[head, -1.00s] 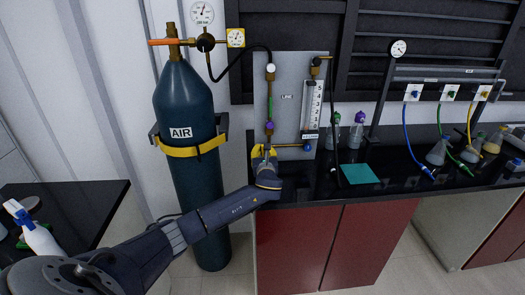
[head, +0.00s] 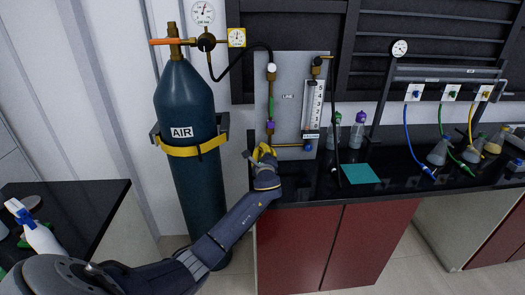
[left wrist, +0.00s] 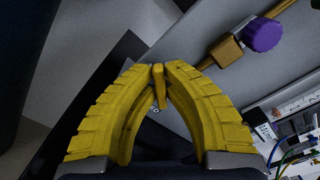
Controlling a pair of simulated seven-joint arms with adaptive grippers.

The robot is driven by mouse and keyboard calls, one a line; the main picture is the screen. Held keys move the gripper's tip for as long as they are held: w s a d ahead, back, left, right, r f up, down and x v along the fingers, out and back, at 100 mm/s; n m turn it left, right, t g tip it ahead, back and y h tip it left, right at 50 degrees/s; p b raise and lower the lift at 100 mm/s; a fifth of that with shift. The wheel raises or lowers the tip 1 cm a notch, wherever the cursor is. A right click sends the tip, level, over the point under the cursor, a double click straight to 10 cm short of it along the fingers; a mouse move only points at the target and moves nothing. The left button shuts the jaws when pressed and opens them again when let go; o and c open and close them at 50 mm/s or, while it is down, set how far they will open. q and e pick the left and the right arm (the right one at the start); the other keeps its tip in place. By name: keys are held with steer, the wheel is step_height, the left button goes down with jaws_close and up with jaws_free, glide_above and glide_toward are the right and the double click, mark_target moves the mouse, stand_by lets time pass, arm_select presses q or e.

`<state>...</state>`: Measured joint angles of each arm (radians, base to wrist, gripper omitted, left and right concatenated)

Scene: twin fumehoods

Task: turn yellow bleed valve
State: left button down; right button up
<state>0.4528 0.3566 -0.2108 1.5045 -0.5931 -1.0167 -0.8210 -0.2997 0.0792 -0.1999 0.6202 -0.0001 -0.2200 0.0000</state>
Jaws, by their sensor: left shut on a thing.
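The yellow bleed valve handle (left wrist: 159,86) shows in the left wrist view as a narrow yellow bar between my fingertips. My left gripper (left wrist: 161,72) has yellow fingers that are shut on this handle, one on each side. In the head view my left gripper (head: 264,151) is at the lower left of the grey panel (head: 290,75), and it hides the valve there. My right gripper is in neither view.
A purple knob (left wrist: 262,34) on a brass fitting is close above the fingers. A flowmeter (head: 313,105) and a blue knob (head: 308,147) are to the right on the panel. A teal mat (head: 359,173) lies on the black counter. The AIR cylinder (head: 184,135) stands left.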

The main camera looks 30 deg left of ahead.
arm_select(q)
steer(key=n, duration=0.6)
steer(key=shift+f, duration=0.2)
steer(key=shift+n, duration=0.4)
steer(key=c, duration=1.5)
jaws_free()
steer(key=shift+v, duration=6)
